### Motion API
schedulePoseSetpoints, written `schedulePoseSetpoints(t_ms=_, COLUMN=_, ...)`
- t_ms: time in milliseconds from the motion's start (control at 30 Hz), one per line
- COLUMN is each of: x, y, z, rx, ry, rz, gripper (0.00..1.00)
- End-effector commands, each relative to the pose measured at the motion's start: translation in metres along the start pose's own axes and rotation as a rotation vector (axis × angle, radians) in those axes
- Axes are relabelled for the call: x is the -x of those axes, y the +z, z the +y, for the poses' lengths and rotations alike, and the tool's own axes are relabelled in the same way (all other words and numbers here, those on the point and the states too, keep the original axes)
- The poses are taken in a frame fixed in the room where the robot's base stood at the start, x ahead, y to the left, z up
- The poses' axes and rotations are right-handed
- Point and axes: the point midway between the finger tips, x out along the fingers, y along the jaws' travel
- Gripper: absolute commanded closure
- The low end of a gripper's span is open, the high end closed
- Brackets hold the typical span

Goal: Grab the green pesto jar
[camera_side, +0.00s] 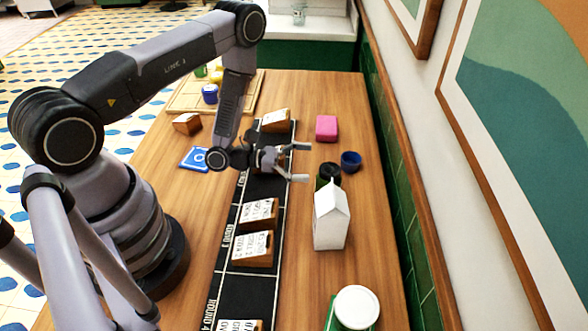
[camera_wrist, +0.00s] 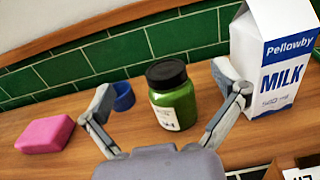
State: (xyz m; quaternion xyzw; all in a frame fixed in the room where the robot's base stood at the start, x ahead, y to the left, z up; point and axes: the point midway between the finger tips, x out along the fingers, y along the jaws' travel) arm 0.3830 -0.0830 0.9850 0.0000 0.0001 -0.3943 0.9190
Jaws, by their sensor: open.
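The green pesto jar (camera_wrist: 174,103) stands upright in the wrist view, with a black lid and a white label. It is centred ahead of my gripper (camera_wrist: 165,95), whose fingers are spread wide to either side of it. In the side view the jar (camera_side: 322,183) is mostly hidden behind the milk carton, with its dark lid showing. My gripper (camera_side: 300,162) is low over the table, open and empty, pointing right, just to the left of the jar. I cannot tell the exact gap to the jar.
A Pellowby milk carton (camera_side: 331,218) stands close beside the jar. A blue cup (camera_side: 350,162) and a pink block (camera_side: 326,128) lie beyond it. A black strip (camera_side: 262,188) with wooden card holders (camera_side: 258,214) runs left of it. A green-tiled wall (camera_wrist: 110,55) borders the table.

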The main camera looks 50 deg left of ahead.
Motion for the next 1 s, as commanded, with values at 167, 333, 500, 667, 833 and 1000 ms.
schedulePoseSetpoints(t_ms=167, x=0.0, y=-0.035, z=-0.001, rx=0.002, ry=-0.002, rz=0.001, gripper=0.05)
schedulePoseSetpoints(t_ms=333, x=0.0, y=-0.051, z=-0.001, rx=0.0, ry=-0.003, rz=0.0, gripper=0.05)
schedulePoseSetpoints(t_ms=500, x=-0.017, y=-0.052, z=-0.002, rx=-0.003, ry=-0.01, rz=-0.001, gripper=0.05)
schedulePoseSetpoints(t_ms=667, x=-0.041, y=-0.052, z=-0.002, rx=-0.003, ry=-0.009, rz=-0.001, gripper=0.05)
schedulePoseSetpoints(t_ms=833, x=-0.051, y=-0.052, z=-0.001, rx=-0.001, ry=-0.005, rz=-0.001, gripper=0.05)
schedulePoseSetpoints(t_ms=1000, x=-0.051, y=-0.052, z=-0.001, rx=0.0, ry=-0.004, rz=-0.001, gripper=0.05)
